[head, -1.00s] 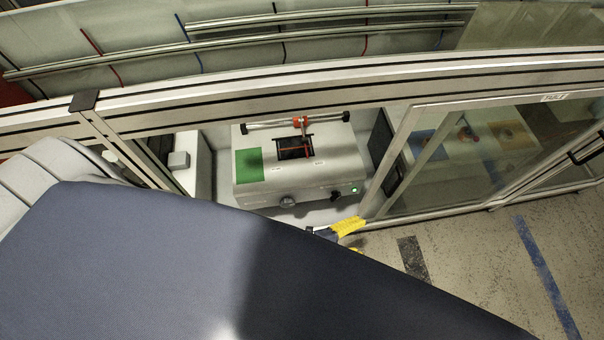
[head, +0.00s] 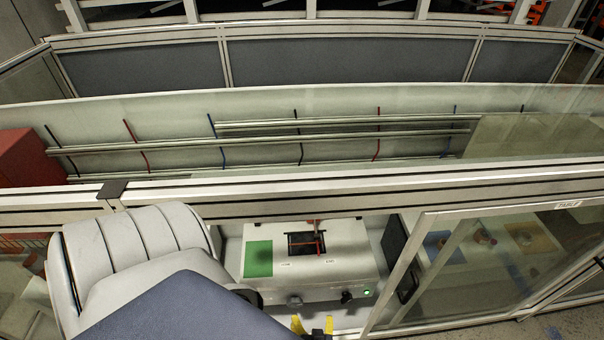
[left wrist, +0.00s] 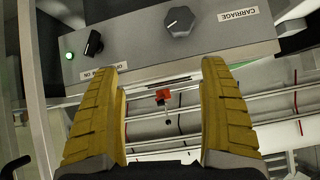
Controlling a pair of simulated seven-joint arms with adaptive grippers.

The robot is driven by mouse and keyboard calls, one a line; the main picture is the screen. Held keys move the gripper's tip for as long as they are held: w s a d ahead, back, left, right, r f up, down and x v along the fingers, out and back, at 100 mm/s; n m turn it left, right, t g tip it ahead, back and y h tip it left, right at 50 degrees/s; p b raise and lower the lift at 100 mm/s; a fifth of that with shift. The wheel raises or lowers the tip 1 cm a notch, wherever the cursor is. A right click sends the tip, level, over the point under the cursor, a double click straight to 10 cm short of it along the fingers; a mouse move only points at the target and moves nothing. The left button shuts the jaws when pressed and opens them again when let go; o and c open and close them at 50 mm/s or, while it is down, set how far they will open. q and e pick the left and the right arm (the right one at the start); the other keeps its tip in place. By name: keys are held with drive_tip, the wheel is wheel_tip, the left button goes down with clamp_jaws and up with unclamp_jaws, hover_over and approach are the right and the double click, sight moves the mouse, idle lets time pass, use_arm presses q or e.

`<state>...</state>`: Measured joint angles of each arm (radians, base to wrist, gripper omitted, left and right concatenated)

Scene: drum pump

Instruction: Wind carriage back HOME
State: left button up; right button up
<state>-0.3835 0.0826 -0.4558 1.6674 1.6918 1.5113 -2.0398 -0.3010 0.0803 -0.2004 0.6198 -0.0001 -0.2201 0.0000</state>
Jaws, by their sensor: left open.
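The pale pump unit (head: 342,238) stands behind the frame opening, with a dark window and a red bar (head: 305,243) on top. Its carriage knob (head: 294,301) is on the front panel; in the left wrist view the grey knob (left wrist: 179,20) has a white pointer line and a CARRIAGE label (left wrist: 238,14). A black OFF/ON switch (left wrist: 92,43) and a lit green lamp (left wrist: 69,55) are beside it. My left gripper (head: 313,323), with yellow fingers, is open and empty, in front of the panel and apart from the knob. The carriage's position is unclear.
An aluminium frame rail (head: 400,193) crosses above the unit. A glass door (head: 480,270) stands to the right, a dark panel (head: 394,242) beside the unit. A green patch (head: 258,259) marks the unit's top left. My left arm fills the lower left.

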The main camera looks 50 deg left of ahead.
use_arm(q)
drive_tip(key=shift+n+g, duration=0.3)
drive_tip(key=shift+g, duration=0.6)
drive_tip(key=s+x, duration=0.1)
drive_tip(key=x, duration=0.5)
drive_tip(key=s+x, duration=0.1)
drive_tip(key=x, duration=0.4)
drive_tip(key=s+x, duration=0.1)
drive_tip(key=x, duration=0.5)
drive_tip(key=shift+x, duration=0.8)
drive_tip(key=shift+s, duration=0.15)
drive_tip(key=c, duration=1.2)
drive_tip(key=shift+n+t+h, duration=0.7)
drive_tip(key=shift+t+h, duration=0.1)
drive_tip(key=shift+t, duration=0.4)
drive_tip(key=shift+n+t+h, duration=0.6)
drive_tip(key=shift+t, duration=0.3)
